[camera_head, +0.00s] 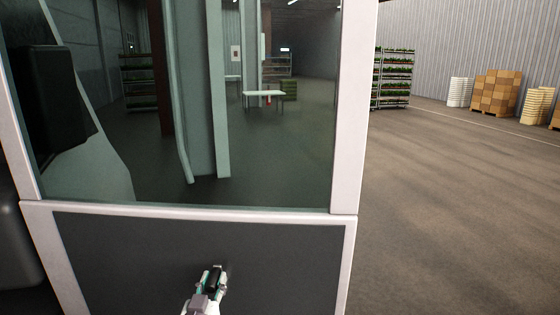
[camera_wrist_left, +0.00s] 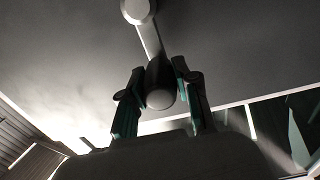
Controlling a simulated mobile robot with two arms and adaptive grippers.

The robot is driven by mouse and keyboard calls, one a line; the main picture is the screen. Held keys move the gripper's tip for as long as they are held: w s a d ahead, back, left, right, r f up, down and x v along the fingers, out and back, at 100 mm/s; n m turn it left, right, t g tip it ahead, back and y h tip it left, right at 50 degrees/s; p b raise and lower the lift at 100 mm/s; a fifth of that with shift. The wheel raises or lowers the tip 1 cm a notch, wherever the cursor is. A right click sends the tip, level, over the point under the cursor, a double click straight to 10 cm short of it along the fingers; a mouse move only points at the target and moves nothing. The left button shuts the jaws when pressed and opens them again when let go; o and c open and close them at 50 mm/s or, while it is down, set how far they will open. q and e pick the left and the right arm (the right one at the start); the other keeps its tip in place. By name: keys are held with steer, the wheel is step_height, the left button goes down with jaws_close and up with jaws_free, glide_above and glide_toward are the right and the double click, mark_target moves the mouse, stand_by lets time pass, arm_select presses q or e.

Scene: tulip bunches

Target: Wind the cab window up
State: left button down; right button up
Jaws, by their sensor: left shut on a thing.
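The cab window (camera_head: 285,150) is a tinted pane in a pale frame above the dark door panel (camera_head: 110,250). Its glass covers the part of the opening in view; its top edge is outside the picture. My left gripper (camera_head: 213,274) is at the lower middle, in front of the panel. In the left wrist view my left gripper (camera_wrist_left: 158,72) has its two fingers on either side of the dark winder knob (camera_wrist_left: 160,98) and is shut on it. The winder's pale arm (camera_wrist_left: 150,42) runs from the knob to a round hub (camera_wrist_left: 138,11) on the panel. My right gripper is not in view.
The white door frame (camera_head: 348,140) stands upright on the right of the pane. Through the glass a table (camera_head: 263,94) shows. Outside, plant racks (camera_head: 392,78), stacked boxes (camera_head: 495,92) and pale stacks (camera_head: 459,92) stand far off. The floor at right is clear.

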arm_select(q)
steer(key=c, duration=0.7)
jaws_free()
steer(key=shift+d, duration=0.25)
steer(key=shift+s, duration=0.1)
